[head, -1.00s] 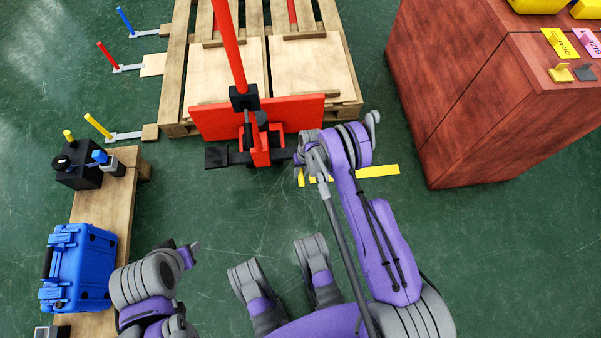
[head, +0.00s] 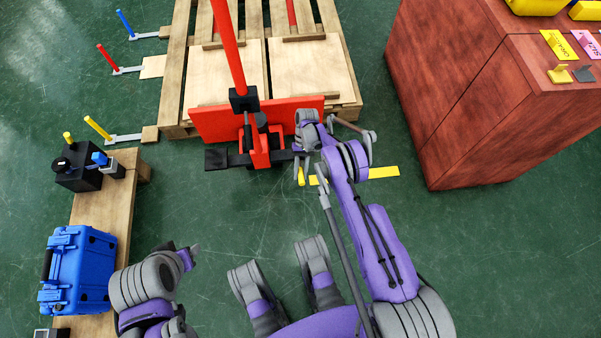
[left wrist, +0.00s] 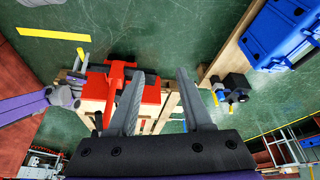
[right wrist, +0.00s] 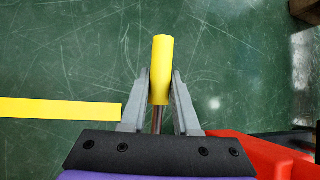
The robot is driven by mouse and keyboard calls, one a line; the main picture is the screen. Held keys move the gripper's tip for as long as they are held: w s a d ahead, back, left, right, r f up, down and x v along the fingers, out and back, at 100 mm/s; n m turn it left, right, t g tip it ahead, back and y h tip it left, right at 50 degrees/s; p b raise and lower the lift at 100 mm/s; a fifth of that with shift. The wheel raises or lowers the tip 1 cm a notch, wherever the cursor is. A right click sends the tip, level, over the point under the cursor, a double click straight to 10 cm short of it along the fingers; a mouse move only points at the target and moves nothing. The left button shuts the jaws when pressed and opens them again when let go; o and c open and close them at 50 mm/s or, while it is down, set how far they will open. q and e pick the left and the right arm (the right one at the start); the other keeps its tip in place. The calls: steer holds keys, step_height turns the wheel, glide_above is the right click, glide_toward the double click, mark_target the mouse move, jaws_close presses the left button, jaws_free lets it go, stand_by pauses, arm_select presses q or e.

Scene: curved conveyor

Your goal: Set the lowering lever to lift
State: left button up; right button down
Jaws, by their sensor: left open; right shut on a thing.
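The red pallet jack (head: 262,150) stands at the front of the wooden pallet, its red pole rising from it. A lever with a yellow handle (right wrist: 161,70) is at the jack's right side; it shows small in the head view (head: 301,177) and in the left wrist view (left wrist: 81,53). My right gripper (right wrist: 161,82) is shut on the yellow handle, whose end sticks out past the fingertips. The thin metal rod below it is partly hidden by the gripper. My left gripper (left wrist: 162,72) is open and empty, away from the jack, at the lower left in the head view.
A yellow floor strip (head: 355,174) lies right of the lever. A red-brown cabinet (head: 480,110) stands at the right. A wooden bench (head: 120,215) with a blue case (head: 80,270) and a black box is at the left. The green floor between is clear.

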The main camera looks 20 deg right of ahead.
mark_target(301, 176)
stand_by(0.3)
arm_select(q)
steer(key=shift+w+d, duration=0.1)
steer(key=shift+w, duration=0.05)
steer(key=c, duration=0.4)
steer(key=w+d+m, duration=0.1)
steer(key=w+m, duration=0.1)
steer(key=m, duration=0.1)
steer(key=w+d+f+m, duration=0.1)
steer(key=w+d+m, duration=0.1)
steer(key=m, duration=0.1)
steer(key=w+d+m, duration=0.2)
steer(key=w, duration=0.1)
steer(key=shift+d+f+m+g+h, duration=0.1)
steer(key=shift+f+m+g+h, duration=0.2)
steer(key=shift+m+g, duration=0.1)
jaws_close()
steer(key=w+d+f+m+g, duration=0.1)
steer(key=w+d+f+m, duration=0.3)
steer(key=d+f+m, duration=0.5)
steer(key=w+d+f+m+g, duration=0.1)
steer(key=w+d+f+m, duration=0.4)
steer(key=d+m, duration=0.5)
steer(key=s+d+f+m, duration=0.5)
steer(key=d+f+m, duration=0.5)
steer(key=f, duration=0.3)
steer(key=w+d+f, duration=0.1)
steer(key=w+f, duration=0.4)
steer(key=f, duration=0.3)
steer(key=shift+f, duration=0.2)
